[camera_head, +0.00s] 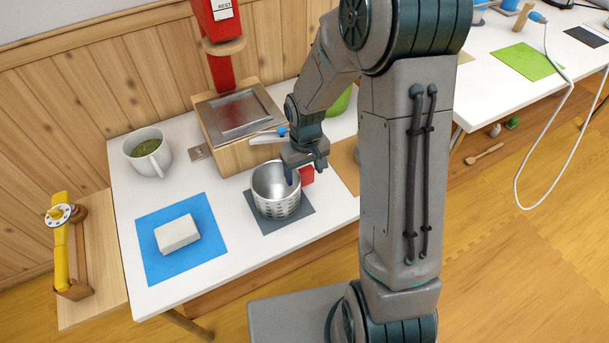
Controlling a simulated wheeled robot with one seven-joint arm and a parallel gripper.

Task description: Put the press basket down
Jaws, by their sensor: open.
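The press basket (273,197) is a silver metal cup with small holes in its lower wall. It stands upright on a dark grey square mat (283,222) near the front edge of the white table. My gripper (297,178) is over the basket's right rim, pointing down, with its jaws open. One finger seems to be inside the rim and the other outside it, near a red piece (307,176) at the basket's right side. Whether a finger touches the wall cannot be told.
A wooden block with a metal tray (236,113) and a red post stands behind the basket. A white mug with green contents (148,155) is at the back left. A white block (177,234) lies on a blue mat (151,265). A green thing is partly hidden behind my arm.

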